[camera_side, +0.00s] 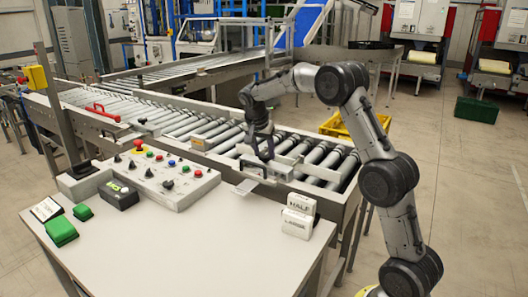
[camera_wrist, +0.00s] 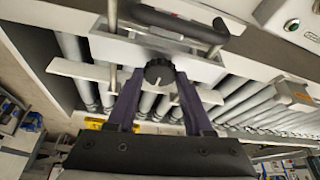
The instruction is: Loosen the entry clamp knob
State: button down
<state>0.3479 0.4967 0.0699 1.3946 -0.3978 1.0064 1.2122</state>
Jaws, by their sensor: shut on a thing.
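The entry clamp knob (camera_wrist: 158,72) is a round black knob with a pale pointer line, seen near the middle of the wrist view. It sits on a light metal clamp plate (camera_wrist: 105,46) above the rollers. My gripper (camera_wrist: 155,78) is shut on the knob, with one dark finger on each side of it. In the side view my gripper (camera_side: 262,152) reaches down to the clamp (camera_side: 285,166) at the near side of the conveyor. The knob itself is hidden by the gripper there.
A black bar handle (camera_wrist: 180,22) on metal posts stands close beside the knob. A control panel (camera_side: 165,180) with buttons and knobs lies left on the white table (camera_side: 190,250). White blocks (camera_side: 298,216) stand at the table's right. A yellow crate (camera_side: 336,126) is behind the conveyor.

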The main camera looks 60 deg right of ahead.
jog(key=shift+n, duration=0.4)
jog(key=n, duration=0.1)
jog(key=n+t, duration=0.1)
jog(key=n, duration=0.1)
jog(key=shift+s+d+n+t+y, duration=0.1)
jog(key=shift+s+n+t+y, duration=0.15)
jog(key=shift+n+t+y, duration=0.15)
jog(key=n+t+y, duration=0.1)
jog(key=n, duration=0.3)
jog(key=shift+s+d, duration=0.1)
jog(key=shift+d, duration=0.05)
jog(key=n+y, duration=0.1)
jog(key=n, duration=0.1)
jog(key=n+t+y, duration=0.1)
jog(key=n, duration=0.1)
jog(key=shift+d+n, duration=0.2)
jog(key=shift+n, duration=0.2)
jog(key=n+y, duration=0.1)
jog(key=n, duration=0.3)
jog(key=shift+d, duration=0.15)
jog(key=shift+n+y, duration=0.3)
jog(key=shift+y, duration=0.1)
jog(key=shift+s, duration=0.1)
jog(key=shift+c, duration=1.5)
grip_release()
